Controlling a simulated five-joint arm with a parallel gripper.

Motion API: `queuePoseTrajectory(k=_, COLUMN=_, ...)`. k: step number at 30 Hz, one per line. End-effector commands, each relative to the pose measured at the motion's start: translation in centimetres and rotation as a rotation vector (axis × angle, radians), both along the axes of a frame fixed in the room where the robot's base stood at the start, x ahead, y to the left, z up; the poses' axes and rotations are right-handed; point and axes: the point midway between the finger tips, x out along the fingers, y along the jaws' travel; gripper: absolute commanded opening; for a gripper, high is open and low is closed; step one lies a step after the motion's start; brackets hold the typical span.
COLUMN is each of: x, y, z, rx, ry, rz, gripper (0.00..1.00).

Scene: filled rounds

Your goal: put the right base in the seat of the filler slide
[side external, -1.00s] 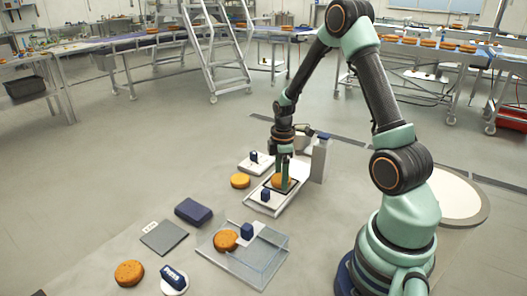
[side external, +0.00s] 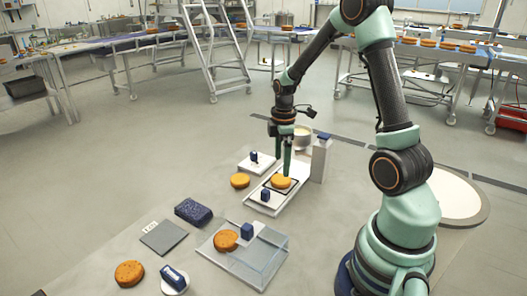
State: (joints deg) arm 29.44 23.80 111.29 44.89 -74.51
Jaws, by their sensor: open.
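A round orange-brown base (side external: 281,181) lies flat in the dark-edged square seat on the white filler slide (side external: 262,202). My gripper (side external: 281,168) is just above and behind this base, fingers pointing down, open and holding nothing. A second base (side external: 240,181) lies on the floor left of the slide. A third base (side external: 226,240) lies on the clear tray (side external: 259,268). A fourth base (side external: 129,273) lies at the front left. Any small gap between the fingertips and the seated base is hard to judge.
A grey post (side external: 321,158) stands right of the slide. A dark blue sponge-like block (side external: 193,212) and a grey plate (side external: 164,237) lie left. Floor farther left is clear.

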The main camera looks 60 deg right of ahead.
Motion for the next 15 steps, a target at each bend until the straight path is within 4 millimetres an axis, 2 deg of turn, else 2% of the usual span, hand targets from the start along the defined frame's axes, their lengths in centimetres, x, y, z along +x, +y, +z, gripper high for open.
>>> queuePoseTrajectory(k=1, x=0.1, y=-0.1, z=1.3, rx=-0.003, ry=-0.006, rz=0.000, gripper=1.00)
queuePoseTrajectory(k=6, x=0.1, y=-0.1, z=4.3, rx=-0.003, ry=-0.004, rz=0.000, gripper=1.00)
queuePoseTrajectory(k=15, x=0.1, y=0.6, z=7.0, rx=-0.008, ry=-0.013, rz=-0.018, gripper=1.00)
